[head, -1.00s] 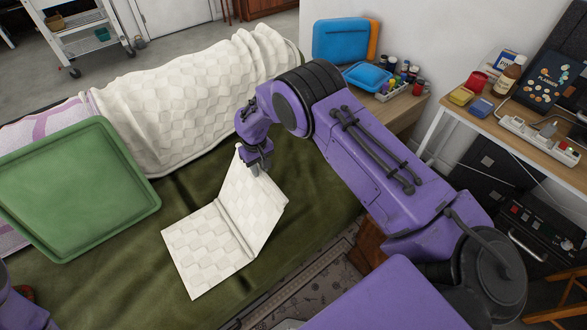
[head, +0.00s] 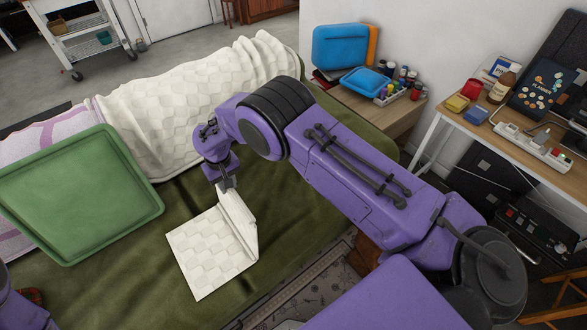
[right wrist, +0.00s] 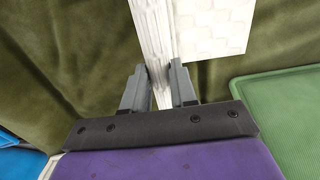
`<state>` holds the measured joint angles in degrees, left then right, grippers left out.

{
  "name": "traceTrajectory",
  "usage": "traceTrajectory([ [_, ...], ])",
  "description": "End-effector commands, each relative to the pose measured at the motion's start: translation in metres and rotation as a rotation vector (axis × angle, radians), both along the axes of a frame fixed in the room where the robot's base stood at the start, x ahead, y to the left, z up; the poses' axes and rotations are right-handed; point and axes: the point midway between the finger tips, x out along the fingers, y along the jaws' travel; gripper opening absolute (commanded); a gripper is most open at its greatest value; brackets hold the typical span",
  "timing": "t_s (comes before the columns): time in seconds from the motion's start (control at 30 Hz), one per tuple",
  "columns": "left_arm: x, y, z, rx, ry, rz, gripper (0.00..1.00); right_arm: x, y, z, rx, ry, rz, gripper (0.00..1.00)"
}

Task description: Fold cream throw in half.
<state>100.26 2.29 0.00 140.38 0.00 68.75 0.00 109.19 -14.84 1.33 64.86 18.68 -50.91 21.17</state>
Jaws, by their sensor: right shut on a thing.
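The cream throw (head: 211,253) is a small checked cloth on the olive bed cover. Its left part lies flat. Its right part stands up steeply along a crease, and my right gripper (head: 226,187) is shut on its upper edge. In the right wrist view the throw's edge (right wrist: 152,38) runs between the two fingers of my right gripper (right wrist: 159,82), with a flat checked part (right wrist: 212,25) beside it. My left gripper is not in view; only a piece of my left arm shows at the lower left.
A green tray (head: 157,208) lies left of the throw. A larger rumpled cream blanket (head: 150,130) lies behind it. The olive bed cover (head: 300,225) is clear to the right. A small table with a blue case (head: 340,47) stands at the back right.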

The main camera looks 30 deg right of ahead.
Motion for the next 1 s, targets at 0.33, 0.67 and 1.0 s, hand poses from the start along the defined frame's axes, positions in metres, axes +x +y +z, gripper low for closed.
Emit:
traceTrajectory([
  [0.33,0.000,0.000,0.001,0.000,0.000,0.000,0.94,-0.003,0.012,0.001,-0.001,0.006,0.000,0.10],
  [0.67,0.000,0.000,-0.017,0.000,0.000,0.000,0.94,-0.005,0.060,-0.010,-0.002,0.005,0.005,0.10],
  [1.0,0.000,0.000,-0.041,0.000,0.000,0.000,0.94,-0.008,0.111,-0.017,-0.003,0.006,0.001,0.10],
])
